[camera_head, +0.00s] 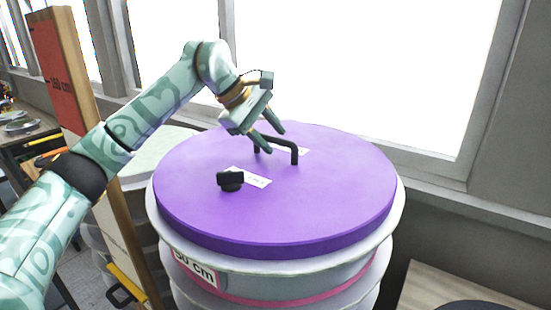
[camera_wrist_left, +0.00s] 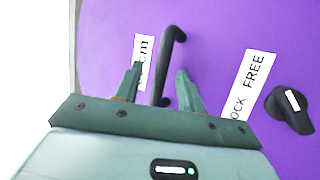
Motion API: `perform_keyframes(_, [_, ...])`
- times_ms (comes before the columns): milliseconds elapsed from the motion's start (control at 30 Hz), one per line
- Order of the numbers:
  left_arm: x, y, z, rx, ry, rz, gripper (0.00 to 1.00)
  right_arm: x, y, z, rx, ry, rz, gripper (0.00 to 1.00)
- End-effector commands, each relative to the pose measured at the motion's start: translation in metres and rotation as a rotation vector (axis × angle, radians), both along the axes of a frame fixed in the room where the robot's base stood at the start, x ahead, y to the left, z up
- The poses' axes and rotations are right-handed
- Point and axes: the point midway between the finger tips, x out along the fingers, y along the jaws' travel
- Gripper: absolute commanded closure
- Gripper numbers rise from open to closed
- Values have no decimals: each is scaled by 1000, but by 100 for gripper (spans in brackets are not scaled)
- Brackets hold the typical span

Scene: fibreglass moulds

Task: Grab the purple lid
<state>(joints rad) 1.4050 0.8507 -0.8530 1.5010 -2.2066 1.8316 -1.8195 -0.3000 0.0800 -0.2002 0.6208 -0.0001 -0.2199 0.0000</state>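The purple lid (camera_head: 320,210) is a thick round disc lying flat on a stack of round white moulds; it fills much of the left wrist view (camera_wrist_left: 220,30). A black bar handle (camera_head: 294,153) stands on it near the back. My left gripper (camera_head: 275,140) is open at the handle. In the left wrist view the handle (camera_wrist_left: 169,60) runs between its two green fingers, with a gap on both sides. A black knob (camera_head: 230,180) sits on the lid beside a white label (camera_wrist_left: 250,85) reading "OCK FREE". My right gripper is in neither view.
The white mould stack (camera_head: 285,268) bears a "50 cm" label. A wooden post with a red panel (camera_head: 60,75) stands at the left, near my left arm. Windows and a sill (camera_head: 420,155) are behind. A wooden surface (camera_head: 450,290) is at the lower right.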

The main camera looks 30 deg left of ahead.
Motion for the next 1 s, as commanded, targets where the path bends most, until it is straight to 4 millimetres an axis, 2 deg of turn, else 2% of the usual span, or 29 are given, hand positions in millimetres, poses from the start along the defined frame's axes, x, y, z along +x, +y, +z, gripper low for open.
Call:
perform_keyframes(133, [0, 0, 0, 0, -1, 0, 60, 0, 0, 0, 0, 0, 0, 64])
perform_keyframes(167, [0, 0, 0, 0, -1, 0, 63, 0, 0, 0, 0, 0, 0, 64])
perform_keyframes(300, [0, 0, 0, 0, 0, 0, 100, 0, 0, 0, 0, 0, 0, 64])
perform_keyframes(1000, [0, 0, -1, 2, 1, -1, 100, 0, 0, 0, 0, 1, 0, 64])
